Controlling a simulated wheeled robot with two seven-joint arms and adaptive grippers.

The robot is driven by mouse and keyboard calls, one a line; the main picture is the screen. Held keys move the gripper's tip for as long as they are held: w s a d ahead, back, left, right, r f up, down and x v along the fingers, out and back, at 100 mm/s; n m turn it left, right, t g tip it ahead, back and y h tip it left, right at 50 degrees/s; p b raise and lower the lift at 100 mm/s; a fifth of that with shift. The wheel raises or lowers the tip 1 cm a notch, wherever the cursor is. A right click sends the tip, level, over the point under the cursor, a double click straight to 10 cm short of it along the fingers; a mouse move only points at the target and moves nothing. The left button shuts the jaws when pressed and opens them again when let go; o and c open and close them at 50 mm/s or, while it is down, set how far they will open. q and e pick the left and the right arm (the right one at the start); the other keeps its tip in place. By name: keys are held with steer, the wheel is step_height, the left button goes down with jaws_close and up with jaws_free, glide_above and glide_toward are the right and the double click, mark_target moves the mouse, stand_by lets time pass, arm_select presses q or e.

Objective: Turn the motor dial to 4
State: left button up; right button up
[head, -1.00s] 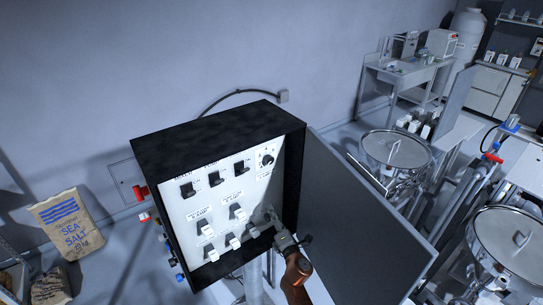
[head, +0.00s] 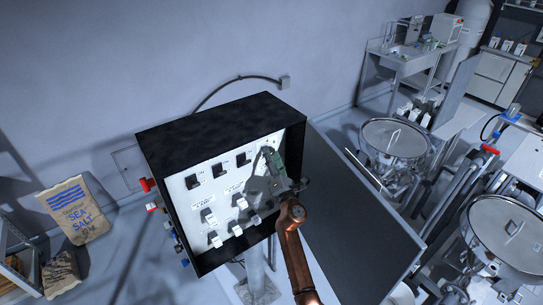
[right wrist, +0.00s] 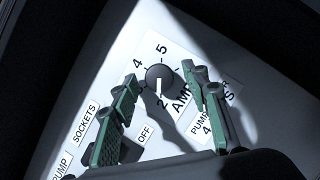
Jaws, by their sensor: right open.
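The motor dial (right wrist: 159,77) is a round black knob with a white mark on a white label with numbers; it shows in the right wrist view. The white mark points down in the picture, towards the 2. The 4 is at its upper left and the 5 above it. My right gripper (right wrist: 160,82) is open, with one green finger on each side of the knob; I cannot tell whether they touch it. In the head view my right gripper (head: 270,160) is at the panel's upper right and hides the dial. My left gripper is not in view.
The black control box (head: 215,125) has several switches (head: 220,170) on its panel. Its open grey door (head: 350,215) stands to the right of my right arm. A sea salt sack (head: 75,210) is at the left, and steel hoppers (head: 395,140) are at the right.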

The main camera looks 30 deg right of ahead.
steer(key=shift+c, duration=0.7)
steer(key=c, duration=1)
steer(key=m+g+p, duration=0.1)
steer(key=m+p, duration=0.1)
steer(key=p, duration=0.1)
steer(key=m+h+p, duration=0.1)
steer(key=m+p, duration=0.1)
steer(key=shift+a+r+g+p, duration=0.1)
steer(key=shift+r+g+p, duration=0.25)
steer(key=shift+g+p, duration=0.05)
jaws_close()
steer(key=m+g+p, duration=0.1)
steer(key=m, duration=0.2)
steer(key=m+g, duration=0.2)
steer(key=m, duration=0.2)
steer(key=shift+y+p, duration=0.4)
steer(key=m+g+y, duration=0.1)
steer(key=m, duration=0.2)
steer(key=shift+r+m, duration=0.15)
steer(key=shift+m, duration=0.25)
steer(key=m+g+y, duration=0.1)
steer(key=m+y, duration=0.1)
steer(key=m, duration=0.1)
steer(key=shift+d, duration=0.2)
steer(key=shift+d+m+g+y, duration=0.1)
steer(key=shift+m+g+y, duration=0.2)
steer(key=shift+m+y, duration=0.9)
